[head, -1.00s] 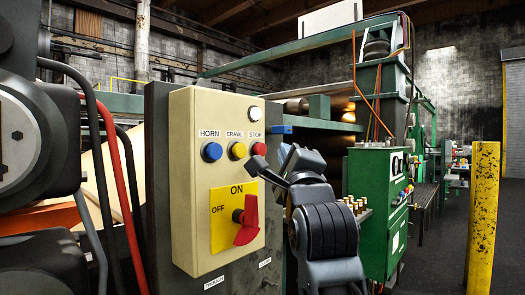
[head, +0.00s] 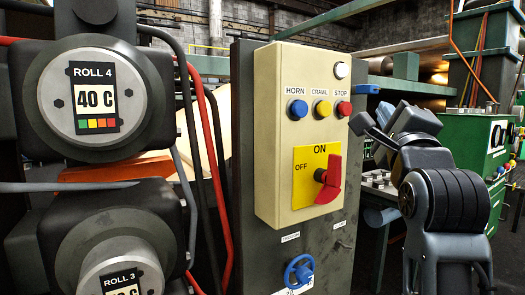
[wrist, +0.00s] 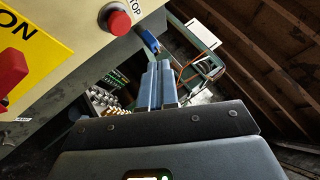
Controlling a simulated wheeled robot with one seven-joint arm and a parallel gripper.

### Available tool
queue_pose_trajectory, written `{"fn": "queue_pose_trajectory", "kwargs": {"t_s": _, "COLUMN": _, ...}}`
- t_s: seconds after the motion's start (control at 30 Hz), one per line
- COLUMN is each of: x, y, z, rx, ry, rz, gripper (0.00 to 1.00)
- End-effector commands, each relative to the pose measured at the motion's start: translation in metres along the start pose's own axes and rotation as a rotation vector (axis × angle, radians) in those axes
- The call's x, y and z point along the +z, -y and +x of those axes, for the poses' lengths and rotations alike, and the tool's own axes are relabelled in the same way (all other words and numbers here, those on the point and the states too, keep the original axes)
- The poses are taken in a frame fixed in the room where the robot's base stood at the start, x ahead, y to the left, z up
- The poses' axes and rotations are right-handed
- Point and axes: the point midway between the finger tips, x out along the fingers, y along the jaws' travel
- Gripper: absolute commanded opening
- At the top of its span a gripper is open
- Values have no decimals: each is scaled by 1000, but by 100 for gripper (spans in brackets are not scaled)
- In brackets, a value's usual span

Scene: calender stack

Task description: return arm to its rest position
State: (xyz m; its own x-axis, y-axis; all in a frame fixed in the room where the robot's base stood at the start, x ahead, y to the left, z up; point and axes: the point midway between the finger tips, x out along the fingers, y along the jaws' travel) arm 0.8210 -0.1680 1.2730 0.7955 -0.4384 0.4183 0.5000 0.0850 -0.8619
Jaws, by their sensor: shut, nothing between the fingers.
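My gripper (head: 366,120) is in front of the right side of the cream control box (head: 268,135), near the red STOP button (head: 344,109), with no clear contact. My arm is folded, its dark ribbed joint below the gripper. In the wrist view my gripper (wrist: 158,84) shows its two blue-grey fingers together with nothing between them. The red rotary handle (head: 328,180) on the yellow ON/OFF plate (head: 305,192) stands roughly upright, slightly tilted. It also shows at the left edge of the wrist view (wrist: 11,70).
A blue valve wheel (head: 299,271) is low on the grey cabinet (head: 262,260). Roll housings with a 40 C display (head: 96,98) and hoses stand at left. A green machine cabinet (head: 470,150) stands behind my arm at right.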

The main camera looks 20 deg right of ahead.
Motion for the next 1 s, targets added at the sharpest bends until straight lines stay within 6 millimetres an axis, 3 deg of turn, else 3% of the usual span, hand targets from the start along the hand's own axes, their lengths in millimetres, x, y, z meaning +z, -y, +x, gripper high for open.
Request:
{"fn": "queue_pose_trajectory", "kwargs": {"t_s": 0.17, "x": 0, "y": -8, "z": -5, "rx": 10, "ry": 7, "rz": -28, "gripper": 0}}
{"fn": "queue_pose_trajectory", "kwargs": {"t_s": 0.37, "x": -4, "y": -57, "z": -41, "rx": 67, "ry": 67, "rz": -237, "gripper": 0}}
{"fn": "queue_pose_trajectory", "kwargs": {"t_s": 0.7, "x": -18, "y": -148, "z": -150, "rx": 172, "ry": 251, "rz": -695, "gripper": 0}}
{"fn": "queue_pose_trajectory", "kwargs": {"t_s": 1.0, "x": -40, "y": -193, "z": -263, "rx": 235, "ry": 436, "rz": -1032, "gripper": 0}}
